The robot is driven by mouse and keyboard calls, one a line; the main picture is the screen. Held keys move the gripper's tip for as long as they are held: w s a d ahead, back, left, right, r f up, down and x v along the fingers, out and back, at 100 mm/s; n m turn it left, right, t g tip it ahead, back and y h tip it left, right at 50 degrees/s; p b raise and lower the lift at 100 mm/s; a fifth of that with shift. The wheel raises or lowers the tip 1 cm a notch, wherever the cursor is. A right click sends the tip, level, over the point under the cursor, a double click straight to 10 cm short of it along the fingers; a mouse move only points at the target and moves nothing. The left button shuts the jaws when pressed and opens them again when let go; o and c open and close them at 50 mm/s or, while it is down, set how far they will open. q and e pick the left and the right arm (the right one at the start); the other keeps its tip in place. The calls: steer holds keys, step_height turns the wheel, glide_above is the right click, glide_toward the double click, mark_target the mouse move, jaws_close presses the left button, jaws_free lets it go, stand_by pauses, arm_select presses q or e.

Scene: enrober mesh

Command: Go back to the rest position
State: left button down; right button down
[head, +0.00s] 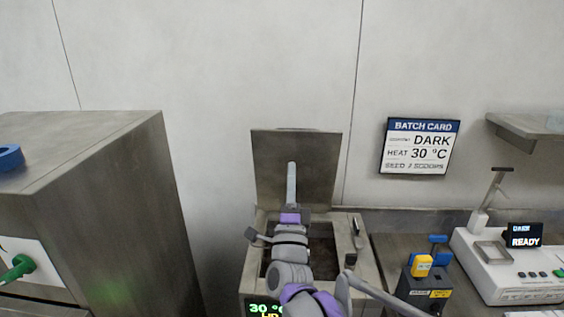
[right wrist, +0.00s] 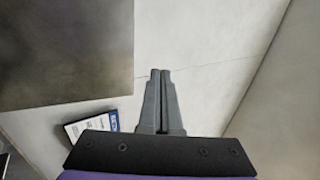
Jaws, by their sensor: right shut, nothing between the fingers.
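My right gripper (head: 291,185) reaches up over the open tank machine (head: 371,270), in front of its raised lid (head: 265,165). The two fingers are together with nothing between them. In the right wrist view the shut fingers (right wrist: 158,85) point toward the pale wall. My left gripper is in neither view. My right arm hides part of the tank opening and of the lit display (head: 262,310), which reads 30 °.
A large metal cabinet (head: 110,210) with a green knob (head: 18,268) stands at the left. At the right are a small dark box with a yellow block (head: 421,266) and a white device showing READY (head: 500,270). The batch card (head: 420,147) hangs behind, with a shelf (head: 525,128) beside it.

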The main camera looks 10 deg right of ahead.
steer(key=s+a+f+n+g+y, duration=0.1)
steer(key=s+f+n+g+y, duration=0.4)
steer(key=f+n, duration=0.4)
steer(key=s+a+f+n+g+y, duration=0.1)
steer(key=s+f+n+g+y, duration=0.2)
steer(key=s+f+n+g, duration=0.5)
steer(key=s+d+f+n+g, duration=0.2)
steer(key=s+f, duration=0.6)
steer(key=s+d+f+n+g+h, duration=0.1)
steer(key=s+d+f+g, duration=0.1)
steer(key=s+f, duration=0.6)
steer(key=shift+s+d+f+n+g+h, duration=0.2)
steer(key=shift+s+f+n+g+h, duration=0.15)
steer(key=shift+f+g, duration=0.3)
